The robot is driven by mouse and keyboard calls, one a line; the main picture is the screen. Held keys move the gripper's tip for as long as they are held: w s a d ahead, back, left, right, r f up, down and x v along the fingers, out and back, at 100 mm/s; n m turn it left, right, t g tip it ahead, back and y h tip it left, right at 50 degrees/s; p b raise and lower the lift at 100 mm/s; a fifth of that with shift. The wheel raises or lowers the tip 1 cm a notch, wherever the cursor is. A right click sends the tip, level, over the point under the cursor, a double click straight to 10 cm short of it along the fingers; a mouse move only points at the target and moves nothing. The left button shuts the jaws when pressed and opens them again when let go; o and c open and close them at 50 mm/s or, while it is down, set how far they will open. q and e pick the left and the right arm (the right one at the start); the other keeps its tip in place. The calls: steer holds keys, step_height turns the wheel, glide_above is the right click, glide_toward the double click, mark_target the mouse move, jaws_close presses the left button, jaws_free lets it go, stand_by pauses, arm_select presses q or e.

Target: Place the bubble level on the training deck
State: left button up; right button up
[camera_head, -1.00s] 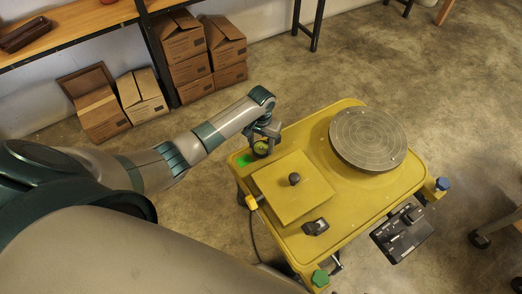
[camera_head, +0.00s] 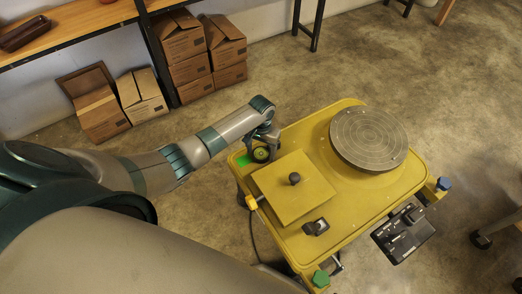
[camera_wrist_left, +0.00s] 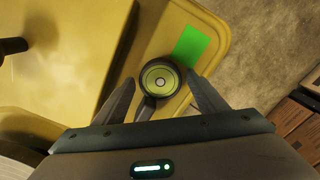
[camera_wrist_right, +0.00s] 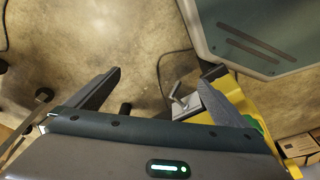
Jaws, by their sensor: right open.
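The bubble level (camera_head: 261,154), a round dark-rimmed disc with a green-yellow face, is at the left corner of the yellow training deck (camera_head: 300,135). In the left wrist view the level (camera_wrist_left: 160,78) appears beside a bright green patch (camera_wrist_left: 191,46), not covering it. My left gripper (camera_wrist_left: 160,76) is open around the level, with a finger on either side and a small gap visible at each. Whether the level's underside touches the deck is hard to tell. My right gripper (camera_wrist_right: 158,78) is open and empty, away from the level.
The deck carries a raised square plate with a black knob (camera_head: 294,179), a round grey turntable (camera_head: 368,139) and a small black fitting (camera_head: 316,227). A black control panel (camera_head: 403,232) hangs at its front right. Cardboard boxes (camera_head: 188,55) stand at the back left.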

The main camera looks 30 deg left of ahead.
mark_target(261, 154)
stand_by(0.3)
arm_select(q)
steer(key=shift+r, duration=0.5)
step_height(261, 154, up, 11)
steer(key=p, duration=0.2)
steer(key=shift+r, duration=0.15)
arm_select(e)
steer(key=f, duration=0.5)
steer(key=shift+s+d+f, duration=0.15)
steer(key=shift+s+f, duration=0.05)
steer(key=shift+f, duration=0.1)
arm_select(q)
steer(key=shift+d, duration=0.1)
arm_select(e)
steer(key=shift+s+d, duration=0.1)
